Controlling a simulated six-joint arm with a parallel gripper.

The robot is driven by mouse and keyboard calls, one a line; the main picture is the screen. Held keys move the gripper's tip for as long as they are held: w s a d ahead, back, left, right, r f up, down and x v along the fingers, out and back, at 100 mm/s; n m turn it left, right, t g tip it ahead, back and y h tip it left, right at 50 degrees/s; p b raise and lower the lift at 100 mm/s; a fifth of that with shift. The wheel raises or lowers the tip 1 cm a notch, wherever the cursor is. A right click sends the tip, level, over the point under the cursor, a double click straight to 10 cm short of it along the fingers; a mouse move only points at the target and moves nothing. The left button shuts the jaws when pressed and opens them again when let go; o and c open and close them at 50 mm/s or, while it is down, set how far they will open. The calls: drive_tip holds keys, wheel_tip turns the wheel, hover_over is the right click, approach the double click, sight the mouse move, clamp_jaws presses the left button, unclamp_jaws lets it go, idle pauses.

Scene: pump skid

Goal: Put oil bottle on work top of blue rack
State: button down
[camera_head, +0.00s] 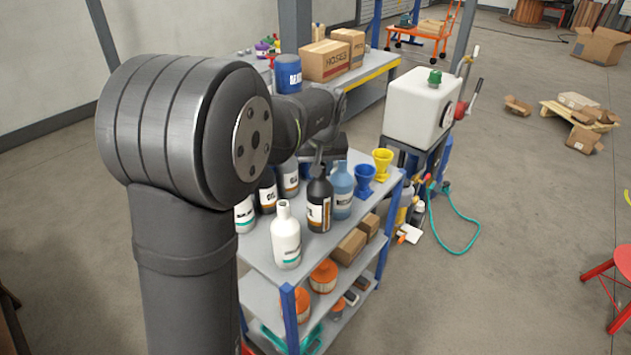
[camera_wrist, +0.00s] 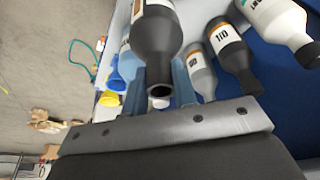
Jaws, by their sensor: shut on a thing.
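A black bottle (camera_head: 319,203) with a white and orange label is upright over the top shelf of the blue-posted rack (camera_head: 262,256). I cannot tell whether its base touches the shelf. My gripper (camera_head: 318,160) is at its neck, partly hidden behind my arm. In the wrist view the bottle (camera_wrist: 153,32) sits between the fingers of my gripper (camera_wrist: 160,90), which are shut on its neck. More dark bottles (camera_head: 267,193) stand behind it, partly hidden by my arm; one shows in the wrist view (camera_wrist: 232,58).
A white bottle (camera_head: 285,237) and a blue bottle (camera_head: 342,190) stand close beside it. Blue (camera_head: 365,180) and yellow (camera_head: 382,163) funnels are at the rack's right end. Behind is a yellow-edged bench (camera_head: 375,72) with boxes (camera_head: 325,61) and a blue can (camera_head: 288,73).

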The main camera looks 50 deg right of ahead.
sight(315, 181)
drive_tip(key=shift+w+f, duration=0.4)
drive_tip(key=shift+w, duration=0.45)
drive_tip(key=shift+f, duration=2.2)
drive_tip(key=c, duration=1.2)
unclamp_jaws()
drive_tip(key=shift+o, duration=0.2)
drive_tip(key=v, duration=1.2)
